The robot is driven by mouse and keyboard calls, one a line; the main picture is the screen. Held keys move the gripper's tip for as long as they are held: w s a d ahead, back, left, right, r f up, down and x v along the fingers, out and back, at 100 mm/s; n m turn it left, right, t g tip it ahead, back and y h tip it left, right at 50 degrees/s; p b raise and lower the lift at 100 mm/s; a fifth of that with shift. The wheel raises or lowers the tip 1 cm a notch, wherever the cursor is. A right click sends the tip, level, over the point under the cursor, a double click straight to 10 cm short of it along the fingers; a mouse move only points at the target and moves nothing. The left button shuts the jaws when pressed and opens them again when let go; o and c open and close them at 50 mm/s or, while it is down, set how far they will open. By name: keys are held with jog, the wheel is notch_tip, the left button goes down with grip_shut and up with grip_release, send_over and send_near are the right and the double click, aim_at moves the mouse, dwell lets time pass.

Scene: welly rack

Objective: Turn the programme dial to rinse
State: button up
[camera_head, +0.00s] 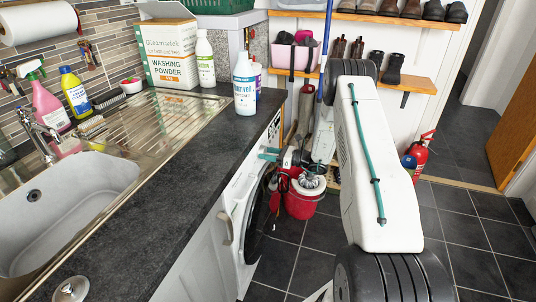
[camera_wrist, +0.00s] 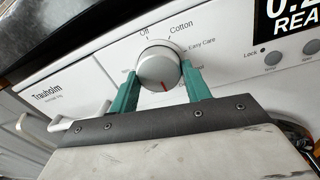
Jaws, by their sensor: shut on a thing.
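The programme dial (camera_wrist: 157,64) is a round silver-white knob on the washing machine's white front panel. Its red pointer mark faces down, slightly right, in the wrist view. "Off", "Cotton" and "Easy Care" show around its upper and right side; the lower labels are mostly covered by my fingers and cannot be read fully. My gripper (camera_wrist: 159,73) has its two teal fingers on either side of the dial, shut on it. In the head view, my gripper (camera_head: 269,154) is at the front of the washing machine (camera_head: 238,196), and the dial is hidden.
The dark worktop (camera_head: 178,190) overhangs the machine. A detergent bottle (camera_head: 244,84) stands near its edge above the panel. A red bucket (camera_head: 302,198) stands on the floor beyond the machine. A display (camera_wrist: 295,20) is right of the dial; the drawer (camera_wrist: 75,98) is left.

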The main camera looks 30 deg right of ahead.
jog(key=m, duration=1.2)
jog(key=shift+s+t, duration=0.2)
jog(key=shift+t, duration=0.1)
jog(key=shift+m, duration=0.4)
jog(key=o, duration=1)
jog(key=shift+c, duration=0.2)
jog(key=shift+a, duration=0.1)
jog(key=v, duration=0.7)
jog(key=shift+s+d, duration=0.25)
jog(key=shift+s, duration=0.05)
